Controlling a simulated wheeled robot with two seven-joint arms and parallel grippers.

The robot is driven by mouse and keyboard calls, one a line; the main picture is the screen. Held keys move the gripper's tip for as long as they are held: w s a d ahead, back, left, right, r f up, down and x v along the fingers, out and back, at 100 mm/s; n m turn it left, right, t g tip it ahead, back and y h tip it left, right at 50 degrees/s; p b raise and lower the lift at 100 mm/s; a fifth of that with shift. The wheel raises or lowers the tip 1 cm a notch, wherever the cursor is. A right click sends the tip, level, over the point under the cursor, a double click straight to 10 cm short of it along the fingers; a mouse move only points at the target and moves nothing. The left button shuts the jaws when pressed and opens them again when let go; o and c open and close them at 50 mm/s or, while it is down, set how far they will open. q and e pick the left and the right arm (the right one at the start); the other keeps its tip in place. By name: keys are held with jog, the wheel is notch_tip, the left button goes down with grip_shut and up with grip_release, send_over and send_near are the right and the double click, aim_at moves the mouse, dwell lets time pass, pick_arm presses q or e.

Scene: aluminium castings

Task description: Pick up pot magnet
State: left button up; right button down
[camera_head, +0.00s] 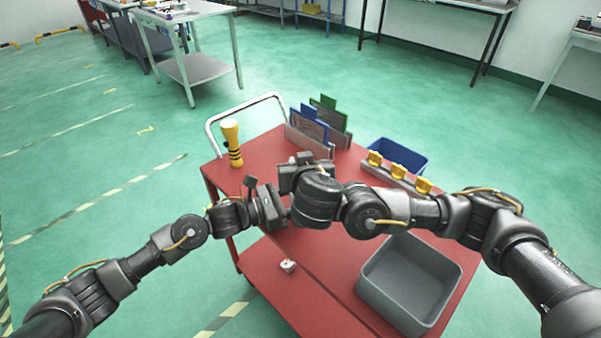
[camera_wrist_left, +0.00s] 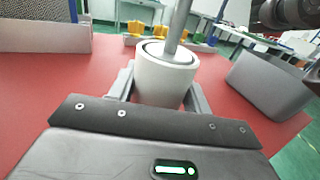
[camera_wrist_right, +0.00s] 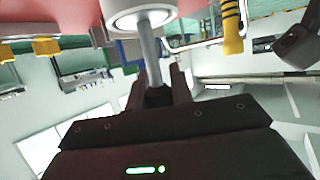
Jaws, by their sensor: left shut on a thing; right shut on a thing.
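A white cylinder (camera_wrist_left: 165,82) with a grey rim and a grey rod (camera_wrist_left: 178,25) standing out of its end shows in the left wrist view; it looks like the pot magnet. My left gripper (camera_wrist_left: 160,95) is shut around the white cylinder, one finger on each side. My right gripper (camera_wrist_right: 157,90) is shut on the rod; in the right wrist view the cylinder (camera_wrist_right: 138,12) is at the top edge. In the head view both grippers meet above the red cart and my arms hide the held part.
The red cart top (camera_head: 262,158) carries a yellow-and-black cylinder (camera_head: 232,143), panels in a rack (camera_head: 310,132), a blue bin (camera_head: 397,152), a block with yellow parts (camera_head: 397,166) and an empty grey bin (camera_head: 372,290). A small white object (camera_head: 288,265) lies near the front left.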

notch_tip(320, 180, up, 8)
jog(key=shift+f, duration=0.25)
pick_arm(q)
jog(key=o, duration=1.1)
jog(key=shift+a, duration=0.1)
